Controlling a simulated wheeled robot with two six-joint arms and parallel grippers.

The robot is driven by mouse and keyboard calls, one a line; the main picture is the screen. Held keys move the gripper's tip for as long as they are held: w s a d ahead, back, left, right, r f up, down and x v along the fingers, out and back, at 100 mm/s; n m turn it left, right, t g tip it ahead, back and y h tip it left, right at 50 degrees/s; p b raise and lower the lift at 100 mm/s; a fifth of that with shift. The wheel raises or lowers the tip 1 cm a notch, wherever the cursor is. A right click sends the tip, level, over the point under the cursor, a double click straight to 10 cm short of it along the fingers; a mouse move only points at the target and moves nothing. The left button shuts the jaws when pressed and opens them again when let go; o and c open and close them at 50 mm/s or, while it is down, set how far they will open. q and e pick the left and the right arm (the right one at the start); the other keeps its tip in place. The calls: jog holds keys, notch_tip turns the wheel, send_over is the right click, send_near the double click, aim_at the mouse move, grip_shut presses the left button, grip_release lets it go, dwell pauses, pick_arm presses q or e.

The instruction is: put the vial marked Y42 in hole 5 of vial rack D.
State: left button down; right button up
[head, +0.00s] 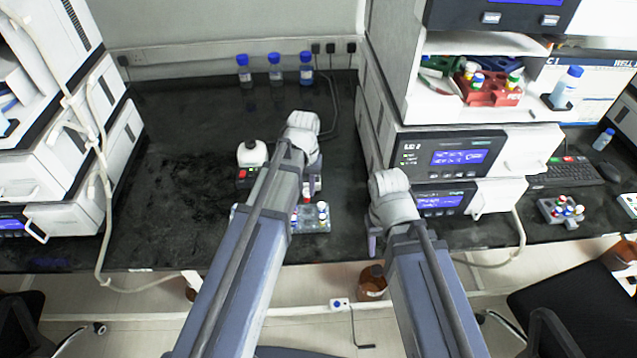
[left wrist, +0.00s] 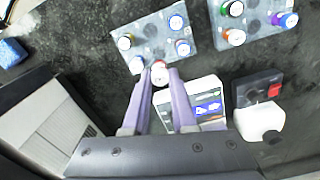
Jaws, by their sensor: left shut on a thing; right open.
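My left gripper (left wrist: 160,77) is shut on a vial (left wrist: 160,71) with a white and red top, beside the edge of a grey rack (left wrist: 152,52). I cannot read a mark on the vial. A second grey rack (left wrist: 258,24) holds vials with green, orange, blue and purple caps. No rack letter or hole number is readable, so I cannot tell which is rack D. In the head view my left arm hides most of the gripper and part of a grey rack (head: 318,224). My right gripper (head: 374,242) is open, near the bench's front edge.
A black and red device with a white top (head: 251,154) stands left of my left arm. Blue-capped bottles (head: 275,70) line the back wall. Stacked instruments (head: 450,158) stand on the right. Another rack (head: 562,212) sits far right. The bench's left middle is clear.

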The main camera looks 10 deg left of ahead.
aim_at(307, 201)
pick_arm(q)
jog(key=shift+s+d, duration=0.1)
jog(key=shift+f+b, duration=2)
jog(key=shift+f, duration=0.05)
jog(key=shift+f+b, duration=0.65)
dwell(0.7)
jog(key=shift+f+b, duration=0.35)
jog(key=shift+f, duration=0.05)
jog(key=shift+c, duration=1.8)
grip_release()
jog(key=shift+r, duration=0.15)
